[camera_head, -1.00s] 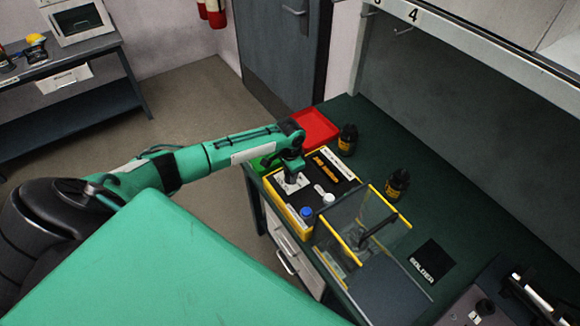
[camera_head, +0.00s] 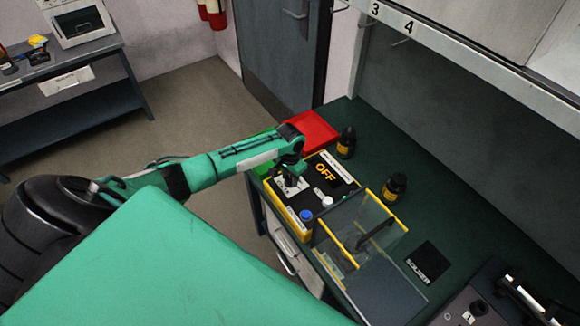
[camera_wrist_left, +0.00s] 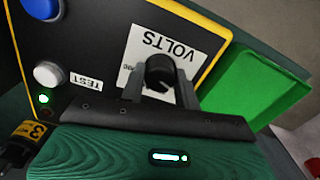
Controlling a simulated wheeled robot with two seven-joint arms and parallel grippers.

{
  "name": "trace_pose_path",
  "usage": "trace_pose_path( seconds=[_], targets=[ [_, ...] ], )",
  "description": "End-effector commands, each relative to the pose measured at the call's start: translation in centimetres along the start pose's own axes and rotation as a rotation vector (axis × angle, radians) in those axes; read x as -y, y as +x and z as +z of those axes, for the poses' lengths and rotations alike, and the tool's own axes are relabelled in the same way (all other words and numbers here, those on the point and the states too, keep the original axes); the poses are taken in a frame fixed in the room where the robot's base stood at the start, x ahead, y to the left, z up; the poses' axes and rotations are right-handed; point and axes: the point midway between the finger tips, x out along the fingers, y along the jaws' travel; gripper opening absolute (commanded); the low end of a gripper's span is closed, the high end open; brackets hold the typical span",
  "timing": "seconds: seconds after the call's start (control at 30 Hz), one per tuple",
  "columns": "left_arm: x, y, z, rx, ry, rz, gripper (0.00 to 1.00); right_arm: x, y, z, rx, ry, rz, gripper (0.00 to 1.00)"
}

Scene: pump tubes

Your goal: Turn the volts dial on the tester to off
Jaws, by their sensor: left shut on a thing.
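The tester (camera_head: 291,220) is a black box with yellow edges on the green bench. Its display (camera_head: 325,171) reads OFF in orange. The volts dial (camera_wrist_left: 159,72) is a dark knob in front of a white plate marked VOLTS (camera_wrist_left: 165,50). My left gripper (camera_wrist_left: 160,92) is shut on the dial, one finger on each side; in the head view it (camera_head: 291,181) comes down over the white plate. The fingers hide part of the dial, and its pointer cannot be made out. My right gripper is not in view.
A blue button (camera_head: 306,215) and a white button (camera_head: 327,201) sit on the tester. A clear yellow-edged guard (camera_head: 352,241) stands beside it. Red (camera_head: 312,130) and green (camera_wrist_left: 262,85) trays and two dark bottles (camera_head: 346,142) are close by.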

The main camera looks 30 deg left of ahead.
Motion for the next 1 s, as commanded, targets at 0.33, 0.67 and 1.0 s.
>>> trace_pose_path(
  seconds=[0.33,0.67,1.0],
  targets=[
    [0.0,-0.1,-0.1,-0.002,-0.001,0.0,0.54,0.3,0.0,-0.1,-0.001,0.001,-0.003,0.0],
    [0.0,-1.3,-0.1,-0.004,0.0,0.0,0.54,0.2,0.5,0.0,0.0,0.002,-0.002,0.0],
    [0.1,-8.4,-0.1,-0.007,0.001,-0.001,0.54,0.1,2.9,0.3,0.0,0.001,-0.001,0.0]
  ],
)
